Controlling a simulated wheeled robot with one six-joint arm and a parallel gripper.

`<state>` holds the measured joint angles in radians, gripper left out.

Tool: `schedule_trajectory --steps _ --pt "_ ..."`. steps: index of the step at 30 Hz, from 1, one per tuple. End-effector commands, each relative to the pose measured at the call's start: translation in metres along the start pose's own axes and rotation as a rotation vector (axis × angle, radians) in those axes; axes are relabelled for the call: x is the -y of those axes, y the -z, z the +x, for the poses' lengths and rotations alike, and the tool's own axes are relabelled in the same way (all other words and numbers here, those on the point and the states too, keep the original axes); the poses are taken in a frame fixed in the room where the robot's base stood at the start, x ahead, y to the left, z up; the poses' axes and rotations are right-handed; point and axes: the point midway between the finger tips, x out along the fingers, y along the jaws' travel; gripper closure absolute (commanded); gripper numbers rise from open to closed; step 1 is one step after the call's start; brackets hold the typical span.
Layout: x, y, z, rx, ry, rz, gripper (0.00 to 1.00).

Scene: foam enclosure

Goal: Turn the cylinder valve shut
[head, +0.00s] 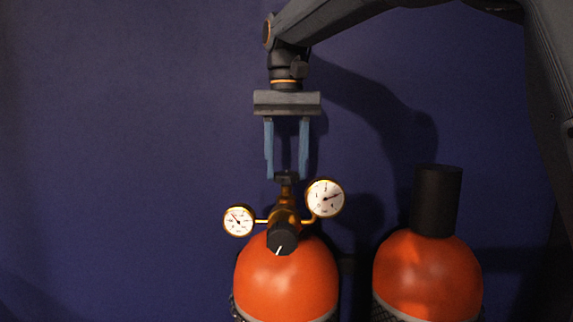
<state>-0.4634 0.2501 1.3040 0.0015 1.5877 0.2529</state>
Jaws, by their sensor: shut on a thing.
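An orange gas cylinder (286,285) stands upright at the bottom centre of the head view. A brass valve body (285,208) rises from its top, with a black valve knob (287,177) at the upper end. My gripper (287,174) points straight down from above, and its two blue fingers are shut on this knob. A second black knob (283,239) with a white mark faces me lower on the regulator. Two round gauges flank the valve: a smaller left gauge (238,221) and a larger right gauge (325,197). The knob's far side is hidden.
A second orange cylinder (427,275) with a tall black cap (437,200) stands close on the right. A dark blue wall (120,140) is behind everything. The space to the left of the left gauge is clear. My arm comes in from the upper right.

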Motion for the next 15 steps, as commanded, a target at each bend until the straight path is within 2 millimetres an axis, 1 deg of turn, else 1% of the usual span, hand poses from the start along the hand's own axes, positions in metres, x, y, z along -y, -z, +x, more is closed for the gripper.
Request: schedule_trajectory --steps 14,15 --pt "-0.0002 0.0005 -0.0012 -0.004 0.0 0.013 0.81" --pt "-0.0002 0.0005 -0.0012 -0.003 0.0 0.013 0.52"
